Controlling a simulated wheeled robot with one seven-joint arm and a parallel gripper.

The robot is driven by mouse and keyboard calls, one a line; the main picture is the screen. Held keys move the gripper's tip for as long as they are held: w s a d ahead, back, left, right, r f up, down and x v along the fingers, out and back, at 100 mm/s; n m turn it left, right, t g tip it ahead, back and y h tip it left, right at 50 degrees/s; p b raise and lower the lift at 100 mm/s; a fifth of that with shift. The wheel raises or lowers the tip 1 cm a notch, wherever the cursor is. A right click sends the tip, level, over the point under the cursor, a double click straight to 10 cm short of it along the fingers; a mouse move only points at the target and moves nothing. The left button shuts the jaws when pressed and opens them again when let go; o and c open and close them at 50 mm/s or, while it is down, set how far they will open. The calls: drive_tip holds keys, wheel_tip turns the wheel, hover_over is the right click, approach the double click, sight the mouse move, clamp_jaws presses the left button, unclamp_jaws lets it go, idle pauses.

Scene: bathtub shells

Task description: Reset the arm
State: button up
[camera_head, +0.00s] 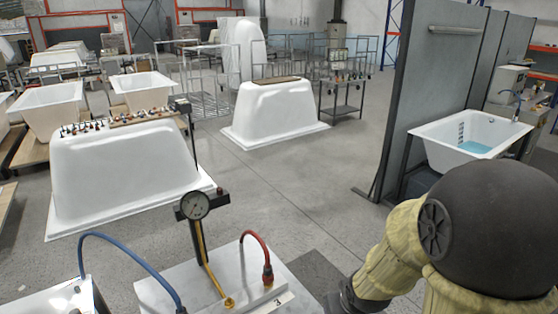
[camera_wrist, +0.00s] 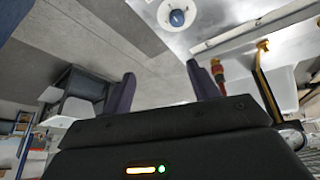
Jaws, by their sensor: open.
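My arm (camera_head: 420,250) is at the lower right of the head view, bent, with a beige cover and a large black rounded joint. Its far end runs out of the bottom of that view, so my gripper does not show there. In the wrist view my gripper (camera_wrist: 160,72) shows two dark fingers spread well apart. Nothing is between them. Past the fingers are the grey floor and a pale metal surface with a blue knob (camera_wrist: 177,18) on a white disc.
A white-topped bench with a pressure gauge (camera_head: 195,205), red hose (camera_head: 262,255) and blue hose (camera_head: 130,262) stands close in front, left of my arm. White tub shells (camera_head: 125,165) stand farther left. A grey partition (camera_head: 425,85) and tub (camera_head: 470,130) are at right. Central floor (camera_head: 290,190) is clear.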

drive_tip(key=s+r+m+g, duration=0.2)
drive_tip(key=s+r, duration=0.1)
drive_tip(key=s, duration=0.4)
drive_tip(key=shift+s+g, duration=0.15)
drive_tip(key=shift+g, duration=0.15)
drive_tip(key=shift+d, duration=0.1)
